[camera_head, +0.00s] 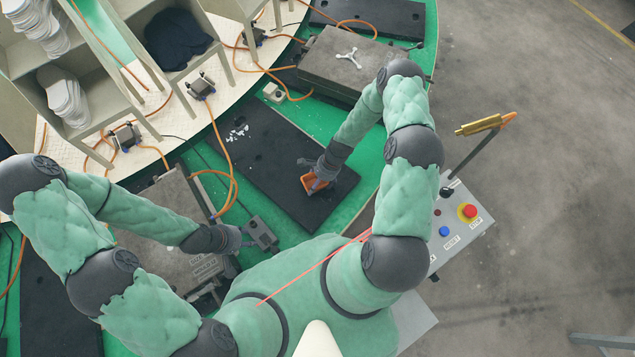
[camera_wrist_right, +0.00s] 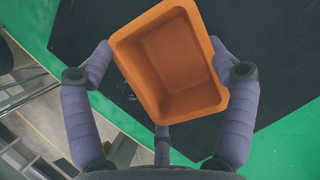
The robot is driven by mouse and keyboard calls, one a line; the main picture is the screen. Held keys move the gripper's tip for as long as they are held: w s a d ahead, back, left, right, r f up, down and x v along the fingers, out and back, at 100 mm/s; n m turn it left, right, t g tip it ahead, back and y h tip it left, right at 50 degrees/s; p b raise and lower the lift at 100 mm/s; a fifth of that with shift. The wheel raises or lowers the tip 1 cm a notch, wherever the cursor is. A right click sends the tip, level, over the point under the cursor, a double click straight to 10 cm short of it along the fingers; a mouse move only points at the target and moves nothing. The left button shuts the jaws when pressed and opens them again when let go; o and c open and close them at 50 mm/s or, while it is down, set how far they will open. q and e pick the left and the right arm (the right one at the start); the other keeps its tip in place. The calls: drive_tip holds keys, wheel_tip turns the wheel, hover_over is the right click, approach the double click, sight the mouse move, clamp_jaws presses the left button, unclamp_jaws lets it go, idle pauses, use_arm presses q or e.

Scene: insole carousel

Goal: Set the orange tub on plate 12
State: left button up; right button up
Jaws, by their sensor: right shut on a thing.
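The orange tub (camera_head: 316,182) is in my right gripper (camera_head: 318,172), over the near end of a long black plate (camera_head: 265,150). In the right wrist view the right gripper (camera_wrist_right: 170,62) has its purple fingers on opposite sides of the tub (camera_wrist_right: 175,65), whose empty inside faces the camera. The black plate (camera_wrist_right: 275,45) lies behind it. I cannot tell whether the tub touches the plate, and I can read no number on the plate. My left gripper (camera_head: 240,238) is near the grey block at the lower middle; its fingers are too small to judge.
A grey metal mould (camera_head: 345,62) sits beyond the plate and another (camera_head: 175,225) to its left. Orange cables cross the green carousel. A control box with a red stop button (camera_head: 468,211) stands at right. White specks (camera_head: 237,132) lie on the plate's far end.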

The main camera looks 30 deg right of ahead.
drive_tip(key=shift+f, duration=0.2)
drive_tip(key=o, duration=1)
drive_tip(key=shift+c, duration=0.2)
drive_tip(key=shift+r, duration=0.15)
drive_tip(key=v, duration=1.2)
drive_tip(key=s+a+r+n, duration=0.1)
drive_tip(key=s+a+n, duration=1.1)
drive_tip(key=a+n, duration=0.3)
drive_tip(key=shift+a+t, duration=0.3)
drive_tip(key=shift+a, duration=0.1)
drive_tip(key=shift+r, duration=0.15)
